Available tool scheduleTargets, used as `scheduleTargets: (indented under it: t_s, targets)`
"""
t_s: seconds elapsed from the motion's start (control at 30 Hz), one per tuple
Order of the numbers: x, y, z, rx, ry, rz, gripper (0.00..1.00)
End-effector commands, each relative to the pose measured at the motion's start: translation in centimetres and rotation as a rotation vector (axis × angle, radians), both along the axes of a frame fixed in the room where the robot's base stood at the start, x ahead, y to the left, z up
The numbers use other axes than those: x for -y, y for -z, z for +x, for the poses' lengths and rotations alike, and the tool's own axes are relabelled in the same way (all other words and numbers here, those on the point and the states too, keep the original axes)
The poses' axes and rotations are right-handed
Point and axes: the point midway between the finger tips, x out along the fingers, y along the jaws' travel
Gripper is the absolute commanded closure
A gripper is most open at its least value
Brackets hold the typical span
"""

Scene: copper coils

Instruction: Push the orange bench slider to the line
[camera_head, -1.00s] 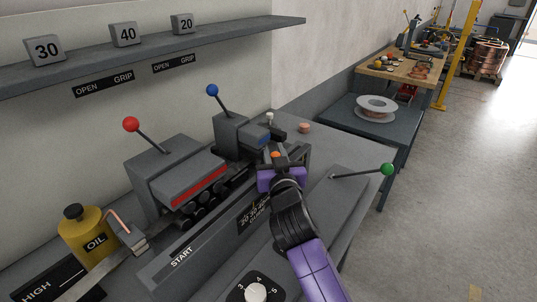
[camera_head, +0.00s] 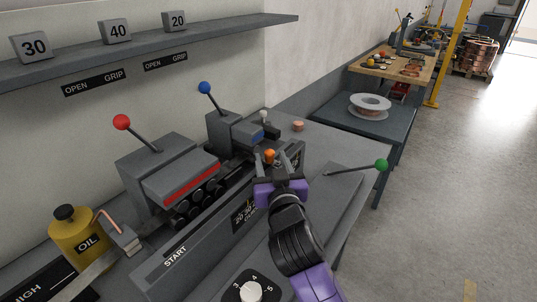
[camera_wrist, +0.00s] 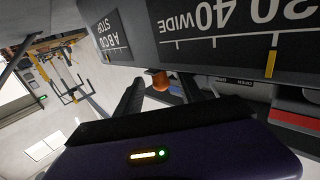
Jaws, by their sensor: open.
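The orange slider knob (camera_head: 270,157) sits at the far right end of the dark bench scale rail (camera_head: 215,232). It also shows in the wrist view (camera_wrist: 160,82), between the finger ends. My gripper (camera_head: 268,170) is open, on the near side of the knob, with its fingers pointing at it. Whether a finger touches the knob I cannot tell. In the wrist view a yellow line (camera_wrist: 271,63) crosses the scale panel, to the right of the knob. The START mark (camera_head: 175,256) is at the rail's left end.
A red-knobbed machine (camera_head: 165,185) and a blue-knobbed block (camera_head: 230,132) stand behind the rail. A green-knobbed lever (camera_head: 380,166) is to the right of my gripper. A numbered dial (camera_head: 251,291) is at the front. An oil can (camera_head: 78,236) stands left.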

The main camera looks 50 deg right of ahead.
Motion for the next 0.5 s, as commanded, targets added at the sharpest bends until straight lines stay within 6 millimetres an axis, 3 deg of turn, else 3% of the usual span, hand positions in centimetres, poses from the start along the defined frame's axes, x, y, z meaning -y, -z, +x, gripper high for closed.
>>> scheduleTargets:
  t_s: [0.2, 0.5]
  targets:
    - [-1.6, 0.1, -1.6, 0.001, -0.001, 0.001, 0.54]
    - [-1.7, 0.0, -1.8, 0.0, 0.0, 0.0, 0.54]
